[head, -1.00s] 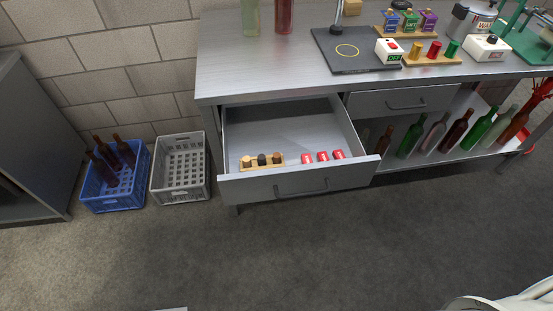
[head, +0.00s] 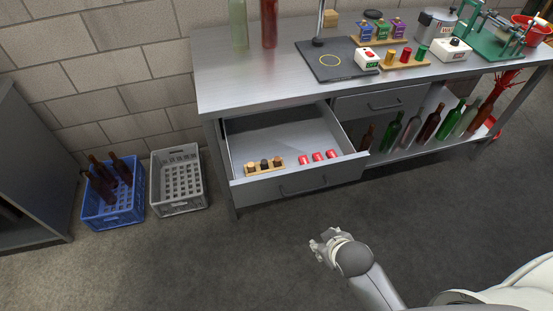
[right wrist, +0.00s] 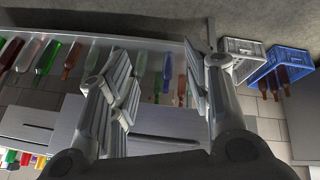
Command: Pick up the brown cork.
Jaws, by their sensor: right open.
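A small wooden rack (head: 264,170) lies in the left front of the open drawer (head: 325,120). It holds three small corks: a tan one, a dark one (head: 264,163) in the middle and a brownish one (head: 277,161) on the right. At this size I cannot be sure which is the brown cork. My right gripper (head: 317,244) is over the floor in front of the drawer, apart from the corks. In the right wrist view its fingers (right wrist: 160,80) are spread with nothing between them. No cork is clear in that view. My left gripper is not in view.
Three red-and-white pieces (head: 317,157) lie right of the rack. The drawer front (head: 300,183) stands out from the workbench (head: 225,80). Bottles (head: 411,130) stand on the lower shelf. A blue crate (head: 115,215) and a grey crate (head: 180,205) are at left. The floor between is clear.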

